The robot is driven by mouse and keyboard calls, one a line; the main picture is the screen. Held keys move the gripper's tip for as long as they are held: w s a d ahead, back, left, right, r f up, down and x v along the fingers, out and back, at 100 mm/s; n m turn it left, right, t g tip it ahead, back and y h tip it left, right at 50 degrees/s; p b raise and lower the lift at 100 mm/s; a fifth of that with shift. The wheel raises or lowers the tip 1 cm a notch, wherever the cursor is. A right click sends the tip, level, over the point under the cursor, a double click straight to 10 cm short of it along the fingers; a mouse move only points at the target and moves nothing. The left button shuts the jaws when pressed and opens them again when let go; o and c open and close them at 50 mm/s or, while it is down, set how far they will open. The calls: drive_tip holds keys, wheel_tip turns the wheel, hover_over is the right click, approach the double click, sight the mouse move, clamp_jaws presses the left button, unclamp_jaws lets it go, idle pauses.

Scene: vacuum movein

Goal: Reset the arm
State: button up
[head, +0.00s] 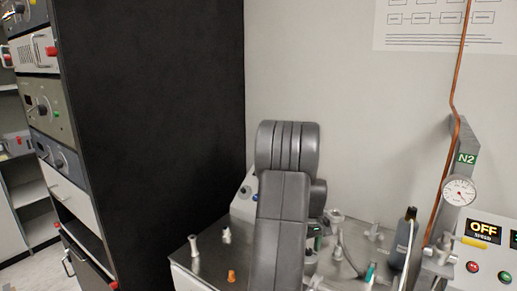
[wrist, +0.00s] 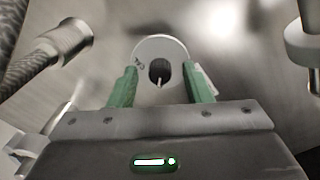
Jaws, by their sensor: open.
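My grey arm rises through the middle of the head view, folded above the metal bench. My gripper (wrist: 160,88) shows in the wrist view with its two green fingers apart and nothing clearly held between them. A round pale part with a dark oval hole (wrist: 158,58) lies beyond and between the fingertips; whether it touches them I cannot tell. In the head view the gripper is mostly hidden behind my arm, with a bit of green at its right side.
The metal bench (head: 208,258) carries a white fitting (head: 226,235), an orange piece (head: 231,276) and a black bottle (head: 404,240). A braided hose (wrist: 40,62) is close on the left in the wrist view. A dark rack (head: 150,120) stands left; a gauge (head: 459,192) and OFF panel (head: 485,231) stand right.

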wheel_tip(320, 180, up, 13)
drive_tip(key=b, duration=0.1)
wheel_tip(320, 180, down, 13)
drive_tip(key=shift+f+p, duration=0.2)
drive_tip(key=shift+p, duration=0.4)
drive_tip(key=shift+r+m, duration=0.15)
drive_tip(key=shift+m, duration=0.25)
drive_tip(key=shift+r+m, duration=0.1)
drive_tip(key=shift+m, duration=0.7)
drive_tip(key=m+p, duration=0.2)
drive_tip(key=m, duration=0.4)
drive_tip(key=m+p, duration=0.2)
drive_tip(key=m, duration=0.2)
drive_tip(key=shift+m, duration=0.4)
drive_tip(key=m+p, duration=0.1)
drive_tip(key=m, duration=0.2)
drive_tip(key=shift+p, duration=0.4)
drive_tip(key=shift+m+p, duration=0.4)
drive_tip(key=shift+m, duration=0.5)
